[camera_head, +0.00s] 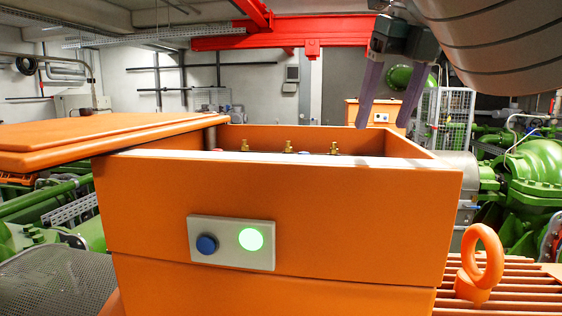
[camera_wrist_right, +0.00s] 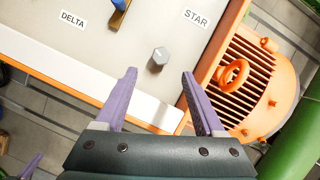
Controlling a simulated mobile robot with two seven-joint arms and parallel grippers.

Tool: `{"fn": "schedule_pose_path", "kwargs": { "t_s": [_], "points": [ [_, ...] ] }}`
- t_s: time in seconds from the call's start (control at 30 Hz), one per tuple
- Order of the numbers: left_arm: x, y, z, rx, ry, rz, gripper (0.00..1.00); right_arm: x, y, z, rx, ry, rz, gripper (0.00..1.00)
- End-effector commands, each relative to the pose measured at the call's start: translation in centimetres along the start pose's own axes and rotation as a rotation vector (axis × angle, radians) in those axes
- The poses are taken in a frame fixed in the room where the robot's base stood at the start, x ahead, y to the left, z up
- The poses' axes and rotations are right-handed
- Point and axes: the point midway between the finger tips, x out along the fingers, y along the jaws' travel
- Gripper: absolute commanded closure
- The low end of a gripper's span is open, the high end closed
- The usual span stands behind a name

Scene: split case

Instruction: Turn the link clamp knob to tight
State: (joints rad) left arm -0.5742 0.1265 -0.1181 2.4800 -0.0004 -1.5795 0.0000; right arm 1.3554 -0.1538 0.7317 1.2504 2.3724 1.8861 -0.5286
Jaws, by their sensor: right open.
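The likely link clamp knob is a grey hexagonal knob (camera_wrist_right: 159,57) on the pale panel (camera_wrist_right: 60,45) inside the orange case, seen in the right wrist view. In the head view the case's front wall (camera_head: 300,190) hides it. My right gripper (camera_head: 383,125) is open and empty above the right part of the case. In its wrist view the fingertips (camera_wrist_right: 159,75) stand apart, with the knob just beyond the gap between them. I see no tight mark. A purple finger-like part (camera_wrist_right: 30,166), perhaps of my left gripper, shows at the bottom left edge.
The panel bears DELTA (camera_wrist_right: 73,19) and STAR (camera_wrist_right: 195,18) labels and a brass piece with a blue part (camera_wrist_right: 120,10). Brass studs (camera_head: 289,147) rise inside the case. An orange lid (camera_head: 110,140) lies at its left. An orange ring (camera_head: 482,260) stands at front right.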

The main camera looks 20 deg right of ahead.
Motion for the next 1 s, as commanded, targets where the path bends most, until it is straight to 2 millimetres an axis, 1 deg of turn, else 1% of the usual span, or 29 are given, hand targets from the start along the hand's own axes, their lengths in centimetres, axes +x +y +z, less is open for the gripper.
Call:
{"fn": "schedule_pose_path", "kwargs": {
  "t_s": [0.03,0.17,0.3,0.37,0.4,0.5,0.6,0.7,0.9,0.93,1.0],
  "points": [
    [-1.0,0.0,-0.2,0.001,-0.003,0.001,1.00,0.2,0.0,0.1,0.000,0.006,-0.001,0.29],
    [-3.1,0.0,-0.7,0.001,-0.008,0.003,1.00,2.2,0.0,0.2,0.001,0.011,-0.001,0.29],
    [-5.2,-0.1,-1.4,0.001,-0.009,0.004,1.00,5.1,-0.1,0.1,0.002,0.011,-0.001,0.29],
    [-5.9,-0.1,-1.6,0.000,-0.008,0.005,1.00,6.3,-0.1,0.0,0.004,0.010,0.001,0.29],
    [-5.8,-0.1,-1.6,-0.001,-0.007,0.006,1.00,7.0,-0.1,0.1,0.003,0.008,-0.001,0.29],
    [-6.2,0.0,-1.8,-0.003,-0.007,0.008,1.00,8.0,-0.1,0.1,0.004,0.005,-0.002,0.29],
    [-6.4,0.1,-1.8,-0.007,-0.006,0.010,1.00,8.7,-0.1,0.0,0.005,0.004,-0.001,0.29],
    [-6.5,0.1,-1.9,-0.009,-0.006,0.012,1.00,9.1,-0.1,0.0,0.006,0.002,-0.001,0.29],
    [-6.4,0.1,-1.9,-0.009,-0.006,0.012,1.00,9.1,-0.1,0.0,0.006,0.002,-0.001,0.29],
    [-6.4,0.1,-1.9,-0.009,-0.006,0.011,1.00,9.1,-0.1,0.0,0.006,0.002,-0.001,0.30],
    [-6.4,0.1,-1.9,-0.009,-0.006,0.011,1.00,9.1,-0.1,0.0,0.006,0.002,-0.001,0.38]
  ]
}}
